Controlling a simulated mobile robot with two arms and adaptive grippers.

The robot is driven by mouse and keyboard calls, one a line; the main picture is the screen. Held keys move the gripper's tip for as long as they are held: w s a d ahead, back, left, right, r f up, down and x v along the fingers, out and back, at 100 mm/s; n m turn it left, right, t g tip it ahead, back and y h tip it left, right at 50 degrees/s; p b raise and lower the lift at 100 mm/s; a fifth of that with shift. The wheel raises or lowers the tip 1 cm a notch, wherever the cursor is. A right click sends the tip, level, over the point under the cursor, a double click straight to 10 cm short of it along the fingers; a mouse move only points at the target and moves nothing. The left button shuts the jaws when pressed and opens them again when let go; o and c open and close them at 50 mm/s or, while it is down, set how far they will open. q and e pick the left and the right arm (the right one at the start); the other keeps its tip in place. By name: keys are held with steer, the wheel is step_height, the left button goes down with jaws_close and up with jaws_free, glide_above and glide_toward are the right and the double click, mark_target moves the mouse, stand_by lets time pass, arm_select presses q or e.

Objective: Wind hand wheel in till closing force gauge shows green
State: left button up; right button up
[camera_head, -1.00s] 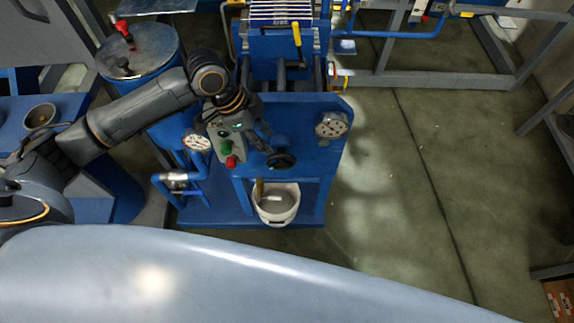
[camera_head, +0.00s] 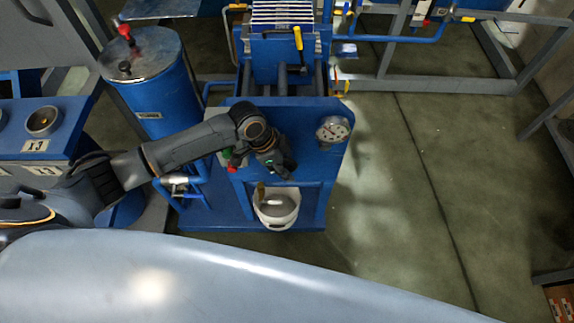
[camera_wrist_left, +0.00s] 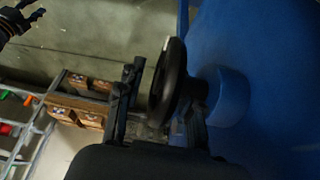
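The black hand wheel (camera_wrist_left: 168,82) shows edge-on in the left wrist view, in front of a round blue boss on the blue press panel. In the head view my gripper and wrist cover most or all of it. My left gripper (camera_head: 283,170) is at the wheel. In the left wrist view its dark fingers (camera_wrist_left: 158,108) stand apart, one on each side of the wheel's lower rim; contact is not clear. A round gauge with a pale face (camera_head: 333,129) sits on the panel to the right of the gripper; its reading is too small to tell.
A white bucket (camera_head: 277,208) stands below the panel. A blue drum (camera_head: 155,92) and a blue bench (camera_head: 60,130) are at the left. Green and red buttons (camera_head: 231,163) lie close to my wrist. A dark gripper-like part (camera_wrist_left: 15,20) shows in the wrist view.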

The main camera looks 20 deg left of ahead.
arm_select(q)
jaws_close()
steer(key=shift+r+y+p, duration=0.25)
steer(key=shift+y+p, duration=0.15)
steer(key=shift+p, duration=0.6)
steer(key=shift+f+y+p, duration=0.25)
steer(key=shift+y+p, duration=0.05)
steer(key=shift+y, duration=0.1)
steer(key=shift+f, duration=0.1)
jaws_free()
